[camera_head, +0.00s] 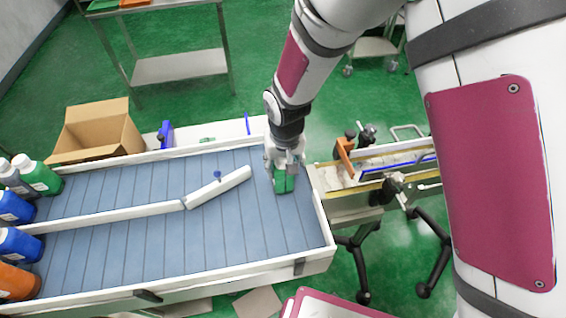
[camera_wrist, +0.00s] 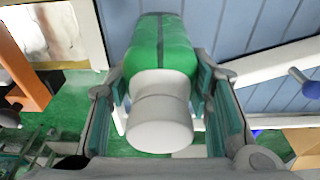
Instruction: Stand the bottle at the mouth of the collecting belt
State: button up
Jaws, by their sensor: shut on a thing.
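A green bottle with a white cap (camera_wrist: 160,122) is between the fingers of my gripper (camera_wrist: 160,100) in the wrist view. My gripper is shut on the green bottle (camera_wrist: 163,48), with a finger on each side of it. In the head view my gripper (camera_head: 284,168) points down at the right end of the collecting belt (camera_head: 235,225), and the green bottle (camera_head: 284,184) shows below it. The bottle is close over or on the blue belt; I cannot tell whether it touches. The belt's white rim (camera_head: 317,212) runs just right of it.
A white angled guide (camera_head: 218,187) divides the belt, left of my gripper. Several bottles (camera_head: 18,244) stand at the belt's left end. A narrow conveyor (camera_head: 350,190) on a stand adjoins the right end. A cardboard box (camera_head: 97,133) is behind the belt.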

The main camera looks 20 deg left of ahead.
jog(key=shift+f, duration=0.1)
jog(key=o, duration=1.4)
jog(key=shift+o, duration=0.2)
jog(key=r, duration=0.4)
jog(key=s+r+b, duration=0.1)
jog(key=r, duration=0.3)
jog(key=d+r, duration=0.1)
jog(key=r, duration=0.3)
jog(key=shift+s+r, duration=0.1)
jog(key=shift+s, duration=0.2)
